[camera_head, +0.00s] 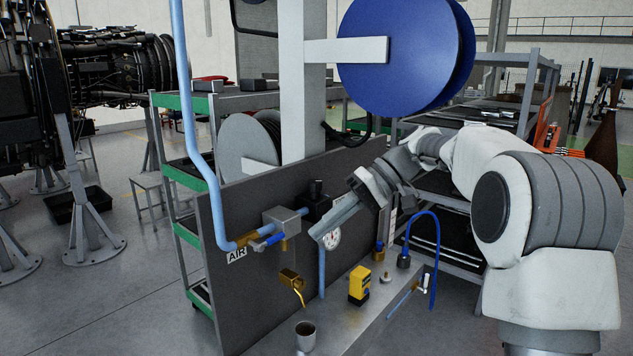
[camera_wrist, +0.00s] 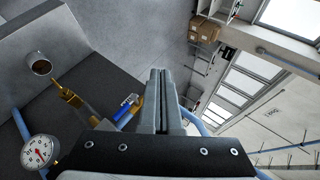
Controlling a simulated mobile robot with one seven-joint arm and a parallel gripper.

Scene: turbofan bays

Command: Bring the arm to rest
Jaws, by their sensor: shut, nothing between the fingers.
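My arm (camera_head: 545,215) reaches in from the right in the head view and extends left over the bench. My gripper (camera_head: 316,236) points left and down in front of the dark upright panel, near the pressure gauge (camera_head: 333,238). Its fingers are together and hold nothing. In the wrist view my gripper (camera_wrist: 158,72) shows two grey fingers side by side, with a blue-handled valve (camera_wrist: 125,106) just left of them. I cannot tell how far the fingers are from the panel.
A light blue pipe with a valve (camera_head: 267,242) runs along the panel (camera_head: 221,292) marked AIR. A yellow device (camera_head: 359,284), a cup (camera_head: 305,336) and a blue hose (camera_head: 435,238) are on the bench. A blue reel (camera_head: 395,50) hangs above.

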